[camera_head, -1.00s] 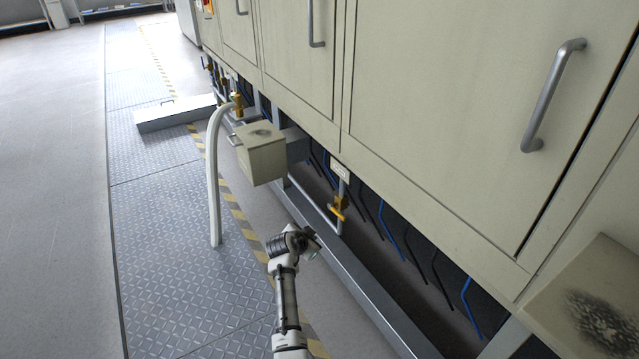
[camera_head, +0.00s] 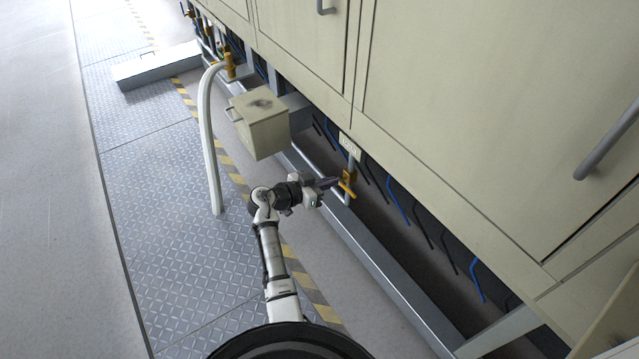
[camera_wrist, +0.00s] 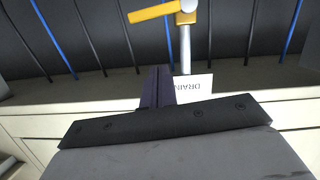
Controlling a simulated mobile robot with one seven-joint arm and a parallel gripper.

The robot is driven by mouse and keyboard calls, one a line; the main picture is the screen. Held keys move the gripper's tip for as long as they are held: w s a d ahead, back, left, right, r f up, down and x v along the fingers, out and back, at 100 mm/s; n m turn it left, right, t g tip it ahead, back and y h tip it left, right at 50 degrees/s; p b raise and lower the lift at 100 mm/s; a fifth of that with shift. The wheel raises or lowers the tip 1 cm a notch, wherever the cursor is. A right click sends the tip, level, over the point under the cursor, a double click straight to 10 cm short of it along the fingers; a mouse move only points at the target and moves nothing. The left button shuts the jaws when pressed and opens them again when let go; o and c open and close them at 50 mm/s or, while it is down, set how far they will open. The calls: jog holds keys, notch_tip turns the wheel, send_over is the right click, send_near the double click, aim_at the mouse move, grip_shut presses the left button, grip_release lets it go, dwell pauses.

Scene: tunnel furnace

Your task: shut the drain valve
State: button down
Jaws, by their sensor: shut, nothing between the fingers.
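The drain valve (camera_head: 348,184) is a yellow valve on a thin vertical pipe under the cabinet. A white label (camera_head: 348,147) hangs above it. In the wrist view the label (camera_wrist: 195,88) reads DRAIN upside down. There the valve's yellow lever (camera_wrist: 153,13) sticks out to the left of its body (camera_wrist: 187,12), across the pipe (camera_wrist: 185,50). My gripper (camera_head: 333,183) is shut and empty, its tips just left of the valve in the head view. In the wrist view my gripper (camera_wrist: 157,72) points toward the lever with a gap between them. Contact is not seen.
A beige box with a handle (camera_head: 262,130) juts out left of the valve, beside a white bent pipe (camera_head: 208,140). A grey floor rail (camera_head: 390,275) runs below the cabinet. Blue and black hoses (camera_head: 396,205) hang behind.

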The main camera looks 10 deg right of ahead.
send_over(342, 186)
jog(key=s, duration=0.3)
jog(key=f, duration=0.2)
jog(key=shift+a+f, duration=0.25)
jog(key=shift+f, duration=0.25)
jog(key=shift+a+f, duration=0.25)
jog(key=shift+f, duration=0.8)
